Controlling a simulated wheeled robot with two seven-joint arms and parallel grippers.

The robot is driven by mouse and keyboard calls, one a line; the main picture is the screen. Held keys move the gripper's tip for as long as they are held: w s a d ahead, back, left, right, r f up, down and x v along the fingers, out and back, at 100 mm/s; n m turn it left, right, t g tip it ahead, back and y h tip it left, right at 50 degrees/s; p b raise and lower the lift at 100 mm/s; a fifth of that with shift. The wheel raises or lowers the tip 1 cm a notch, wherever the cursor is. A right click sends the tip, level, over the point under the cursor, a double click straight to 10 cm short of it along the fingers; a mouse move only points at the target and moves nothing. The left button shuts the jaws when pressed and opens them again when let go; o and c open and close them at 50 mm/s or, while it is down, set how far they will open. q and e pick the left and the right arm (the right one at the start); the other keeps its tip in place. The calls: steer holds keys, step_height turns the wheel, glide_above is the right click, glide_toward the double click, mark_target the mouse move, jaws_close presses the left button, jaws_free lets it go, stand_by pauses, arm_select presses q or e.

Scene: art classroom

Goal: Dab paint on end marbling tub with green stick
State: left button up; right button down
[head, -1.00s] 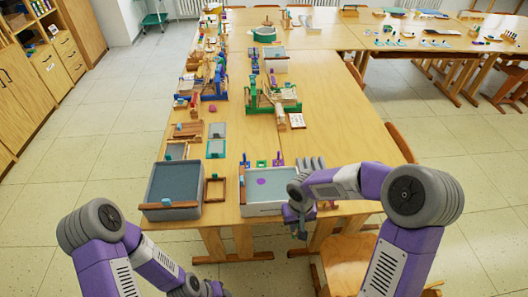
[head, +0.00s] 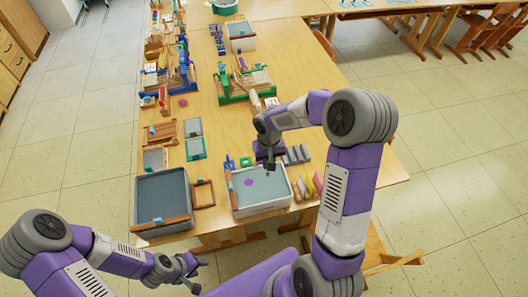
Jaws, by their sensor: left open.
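The white marbling tub (head: 263,212) stands at the table's near end. Its grey liquid bears one purple spot near the upper left. My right gripper (head: 269,164) is over the back part of this tub, pointing down. A tiny green bit shows below its fingers; I cannot tell whether it is a stick in its grasp, and the jaws are too small to read. A grey tub (head: 141,218) with a wooden bar at its front stands to the left. My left gripper (head: 196,274) is open and empty in front of the table edge, low in the picture.
A small wooden frame (head: 204,194) lies between the tubs. A blue holder (head: 229,163) stands behind the white tub, grey combs (head: 297,155) to its right. A green loom (head: 243,84) and other craft tools fill the table farther back.

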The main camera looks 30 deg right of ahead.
steer(key=shift+s+f+b, duration=0.25)
steer(key=shift+f+b, duration=0.1)
steer(key=shift+f, duration=0.2)
step_height(320, 180, down, 5)
steer(key=b, duration=0.3)
step_height(320, 180, down, 5)
steer(key=b, duration=0.4)
steer(key=shift+w+r, duration=0.1)
steer(key=shift+r, duration=0.1)
steer(key=shift+f+b, duration=0.2)
steer(key=shift+b, duration=0.25)
steer(key=shift+r+p, duration=3.45)
steer(key=shift+r, duration=1.55)
